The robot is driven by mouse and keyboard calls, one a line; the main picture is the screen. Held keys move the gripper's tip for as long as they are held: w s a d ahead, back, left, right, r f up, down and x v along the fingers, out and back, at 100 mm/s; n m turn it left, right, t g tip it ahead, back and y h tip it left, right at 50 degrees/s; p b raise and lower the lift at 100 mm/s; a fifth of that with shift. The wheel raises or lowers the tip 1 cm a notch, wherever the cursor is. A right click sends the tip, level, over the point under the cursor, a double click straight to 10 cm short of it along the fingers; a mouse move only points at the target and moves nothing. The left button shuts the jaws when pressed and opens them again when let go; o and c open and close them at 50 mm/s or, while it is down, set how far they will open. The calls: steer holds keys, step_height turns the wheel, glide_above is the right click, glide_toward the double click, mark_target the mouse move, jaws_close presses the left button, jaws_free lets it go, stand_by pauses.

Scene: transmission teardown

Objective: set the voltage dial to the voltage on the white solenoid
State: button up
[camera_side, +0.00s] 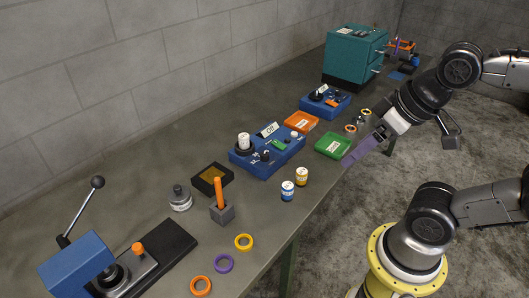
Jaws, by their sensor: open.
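A blue tester box (272,163) stands on the bench near the middle. A white cylinder, apparently the white solenoid (243,140), stands upright on its left part, on a dark base. Its printed voltage is too small to read. A small black knob (265,155), likely the voltage dial, is on the front of the box; its setting cannot be read. A tilted white display (268,129) is at the back, its figures unclear. My gripper (352,158) is at the bench's right edge, right of the box and apart from it. It is open, and I see nothing in it.
Blue-banded (288,191) and yellow-banded (302,177) cylinders stand in front of the tester. A teal machine (354,57) stands behind. A lever press (78,265) is front left.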

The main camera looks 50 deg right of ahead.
steer(key=shift+s+m, duration=0.1)
steer(key=shift+m, duration=0.6)
steer(key=shift+c, duration=0.4)
steer(key=w+r+m, duration=0.5)
steer(key=r+m, duration=0.1)
steer(key=m, duration=0.2)
steer(key=m+g, duration=0.6)
steer(key=m, duration=0.6)
glide_above(265, 153)
step_height(265, 153, down, 13)
step_height(265, 153, down, 13)
steer(key=shift+a+r, duration=0.1)
steer(key=shift+r, duration=0.1)
jaws_close()
